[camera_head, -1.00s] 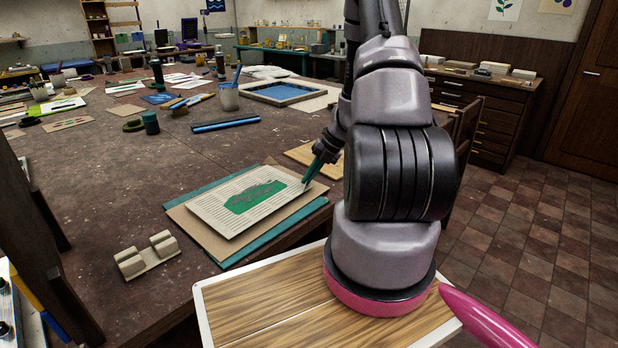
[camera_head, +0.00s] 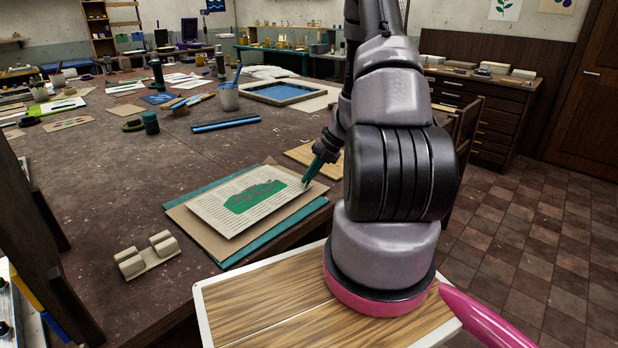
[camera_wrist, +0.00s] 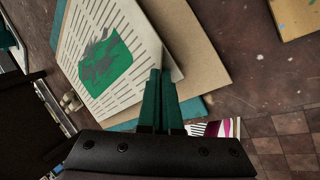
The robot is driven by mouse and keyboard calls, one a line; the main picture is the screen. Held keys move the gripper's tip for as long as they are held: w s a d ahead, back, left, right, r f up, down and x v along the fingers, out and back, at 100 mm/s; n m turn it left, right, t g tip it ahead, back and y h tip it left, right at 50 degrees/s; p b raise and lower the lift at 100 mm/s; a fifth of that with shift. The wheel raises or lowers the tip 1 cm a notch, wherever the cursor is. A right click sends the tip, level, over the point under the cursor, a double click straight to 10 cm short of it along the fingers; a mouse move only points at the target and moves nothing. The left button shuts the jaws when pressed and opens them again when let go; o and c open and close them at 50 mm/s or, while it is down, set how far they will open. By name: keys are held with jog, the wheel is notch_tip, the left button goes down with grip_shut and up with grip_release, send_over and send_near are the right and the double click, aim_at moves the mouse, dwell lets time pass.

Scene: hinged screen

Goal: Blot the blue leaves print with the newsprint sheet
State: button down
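The newsprint sheet (camera_head: 212,206), pale with rows of grey lines and a green patch with darker grey shapes, lies over a tan board (camera_head: 208,243) on the near part of the table. It also fills the upper left of the wrist view (camera_wrist: 84,32). My gripper (camera_head: 306,183) is at the sheet's right edge. Its two green fingers (camera_wrist: 160,74) are close together, with the tips at that edge, and look shut on it. I cannot make out a blue leaves print; whatever lies under the sheet is hidden.
A teal board (camera_head: 270,236) lies under the tan one. A beige block holder (camera_head: 147,256) stands at the table's near left edge. Blue bars (camera_head: 225,123), a brush cup (camera_head: 228,98) and a framed screen (camera_head: 283,92) stand farther back.

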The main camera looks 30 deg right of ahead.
jog(key=shift+r, duration=2.45)
